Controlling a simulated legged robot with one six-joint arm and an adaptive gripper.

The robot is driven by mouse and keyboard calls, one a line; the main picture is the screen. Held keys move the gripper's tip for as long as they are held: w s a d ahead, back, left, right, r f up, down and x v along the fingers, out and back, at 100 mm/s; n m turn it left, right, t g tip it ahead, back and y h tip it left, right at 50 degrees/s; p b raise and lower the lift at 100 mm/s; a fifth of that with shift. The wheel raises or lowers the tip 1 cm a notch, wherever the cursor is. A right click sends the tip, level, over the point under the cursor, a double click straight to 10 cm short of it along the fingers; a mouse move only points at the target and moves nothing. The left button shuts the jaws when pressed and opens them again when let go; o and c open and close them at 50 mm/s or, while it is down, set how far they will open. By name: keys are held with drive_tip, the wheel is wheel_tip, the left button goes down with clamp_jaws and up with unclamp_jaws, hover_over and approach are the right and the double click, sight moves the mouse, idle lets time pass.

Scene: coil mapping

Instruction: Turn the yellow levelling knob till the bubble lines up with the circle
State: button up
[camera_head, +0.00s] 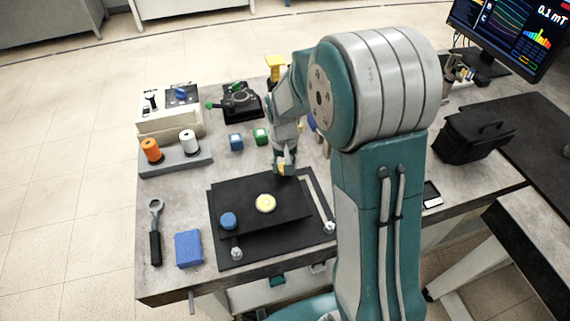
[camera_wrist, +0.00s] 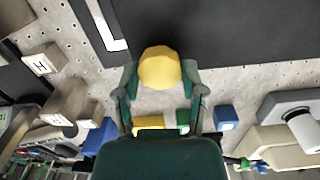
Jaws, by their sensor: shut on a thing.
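The yellow levelling knob (camera_wrist: 160,68) sits between the fingers of my gripper (camera_wrist: 161,85) in the wrist view, and the gripper is shut on it. In the head view my gripper (camera_head: 284,164) points down at the back edge of the black levelling plate (camera_head: 285,188), and only a little of the yellow knob shows. The round, pale yellow bubble level (camera_head: 265,203) lies on the plate, in front of my gripper. Its bubble and circle are too small to tell apart. A blue knob (camera_head: 229,220) stands at the plate's front left corner.
A blue block (camera_head: 188,248) and a black-handled wrench (camera_head: 155,232) lie left of the plate. Orange (camera_head: 151,150) and white (camera_head: 189,141) spools stand at the back left. Small blue (camera_head: 236,142) and green (camera_head: 261,136) blocks sit behind the plate. A black bag (camera_head: 472,140) is at right.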

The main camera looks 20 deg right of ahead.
sight(282, 165)
drive_tip(key=n, duration=0.5)
drive_tip(key=shift+w+a+r+n, duration=0.1)
drive_tip(key=shift+w+r+n, duration=0.1)
drive_tip(key=shift+r+n, duration=0.1)
idle(0.5)
drive_tip(key=o, duration=1.1)
drive_tip(key=shift+o, duration=0.2)
drive_tip(key=shift+s+f, duration=0.1)
wheel_tip(282, 165, up, 12)
drive_tip(key=shift+a, duration=0.25)
drive_tip(key=shift+f, duration=0.1)
